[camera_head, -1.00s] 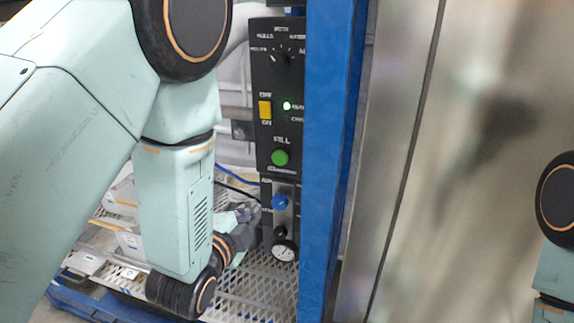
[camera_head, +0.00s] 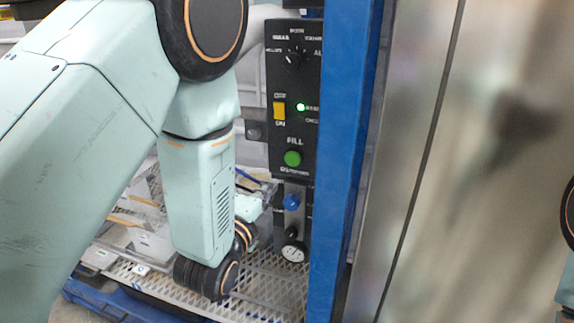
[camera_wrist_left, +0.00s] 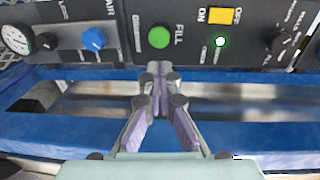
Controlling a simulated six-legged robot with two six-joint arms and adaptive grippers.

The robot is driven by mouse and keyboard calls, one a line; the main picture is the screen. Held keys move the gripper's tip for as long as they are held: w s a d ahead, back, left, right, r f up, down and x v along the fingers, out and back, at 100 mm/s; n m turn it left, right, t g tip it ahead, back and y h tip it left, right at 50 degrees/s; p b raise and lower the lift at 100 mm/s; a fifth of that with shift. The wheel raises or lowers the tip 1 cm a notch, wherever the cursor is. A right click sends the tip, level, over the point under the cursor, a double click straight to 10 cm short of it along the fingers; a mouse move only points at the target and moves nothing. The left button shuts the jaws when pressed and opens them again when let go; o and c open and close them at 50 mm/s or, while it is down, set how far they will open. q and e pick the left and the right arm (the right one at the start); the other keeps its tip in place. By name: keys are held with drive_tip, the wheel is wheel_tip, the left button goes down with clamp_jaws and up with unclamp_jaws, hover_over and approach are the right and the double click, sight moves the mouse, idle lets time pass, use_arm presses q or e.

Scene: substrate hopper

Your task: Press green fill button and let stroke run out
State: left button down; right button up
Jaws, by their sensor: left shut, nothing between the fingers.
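The green FILL button (camera_head: 292,158) sits on the black control panel (camera_head: 309,135), below a yellow switch (camera_head: 279,110) and a lit green lamp (camera_head: 300,107). My left gripper (camera_wrist_left: 153,70) is shut and empty. In the left wrist view its fingertips point at the panel, just below the green button (camera_wrist_left: 158,37) in the picture, and do not cover it. I cannot tell how far they are from the panel. In the head view this gripper is low and left of the button, partly hidden by my left arm. My right gripper is out of view.
A blue knob (camera_head: 291,202) and a gauge (camera_head: 293,252) sit below the panel. A blue post (camera_head: 345,150) stands right of it, with a metal sheet (camera_head: 430,160) beyond. A rotary selector (camera_head: 293,58) is at the top. A perforated metal shelf (camera_head: 270,285) lies below.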

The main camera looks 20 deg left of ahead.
sight(292, 159)
use_arm(q)
drive_tip(key=w, duration=1.1)
drive_tip(key=shift+w+d+f, duration=0.3)
drive_tip(key=shift+d+f, duration=0.05)
drive_tip(key=shift+f, duration=0.05)
